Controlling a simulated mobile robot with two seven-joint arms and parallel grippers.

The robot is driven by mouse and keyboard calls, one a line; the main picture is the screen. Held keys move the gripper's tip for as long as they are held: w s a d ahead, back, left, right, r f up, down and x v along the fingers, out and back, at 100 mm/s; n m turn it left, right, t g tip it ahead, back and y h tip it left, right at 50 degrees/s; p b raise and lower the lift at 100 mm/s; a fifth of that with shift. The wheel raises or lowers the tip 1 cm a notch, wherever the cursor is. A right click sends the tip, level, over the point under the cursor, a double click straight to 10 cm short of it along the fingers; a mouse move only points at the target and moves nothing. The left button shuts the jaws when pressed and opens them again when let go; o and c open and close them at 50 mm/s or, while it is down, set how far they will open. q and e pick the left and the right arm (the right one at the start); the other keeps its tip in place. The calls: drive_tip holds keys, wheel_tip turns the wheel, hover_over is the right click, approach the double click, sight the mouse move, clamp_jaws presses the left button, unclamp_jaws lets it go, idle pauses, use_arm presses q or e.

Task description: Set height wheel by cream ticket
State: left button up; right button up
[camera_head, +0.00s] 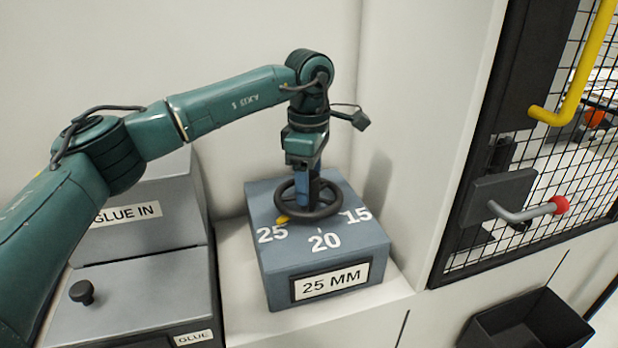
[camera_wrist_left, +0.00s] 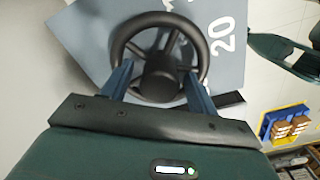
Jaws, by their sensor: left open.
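The black height wheel (camera_head: 309,206) lies on top of a blue-grey box (camera_head: 270,262) marked 25, 20 and 15. A yellow pointer (camera_head: 282,219) on the wheel is at the 25 mark. A label on the box front (camera_head: 330,281) reads "25 MM". My left gripper (camera_head: 308,197) points down over the wheel. In the left wrist view, its two blue fingers (camera_wrist_left: 158,80) are open, one on each side of the wheel's hub; I cannot tell whether they touch it. The wheel also shows there (camera_wrist_left: 160,22). My right gripper is not in view.
A grey glue unit (camera_head: 140,285) with a "GLUE IN" label and a black knob (camera_head: 82,292) stands left of the box. A mesh door (camera_head: 540,190) with a red-tipped handle (camera_head: 530,210) is at the right. A dark open bin (camera_head: 530,322) is below it.

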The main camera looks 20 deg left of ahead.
use_arm(q)
wheel_tip(320, 180, up, 13)
drive_tip(key=b, duration=0.1)
drive_tip(key=shift+r, duration=0.15)
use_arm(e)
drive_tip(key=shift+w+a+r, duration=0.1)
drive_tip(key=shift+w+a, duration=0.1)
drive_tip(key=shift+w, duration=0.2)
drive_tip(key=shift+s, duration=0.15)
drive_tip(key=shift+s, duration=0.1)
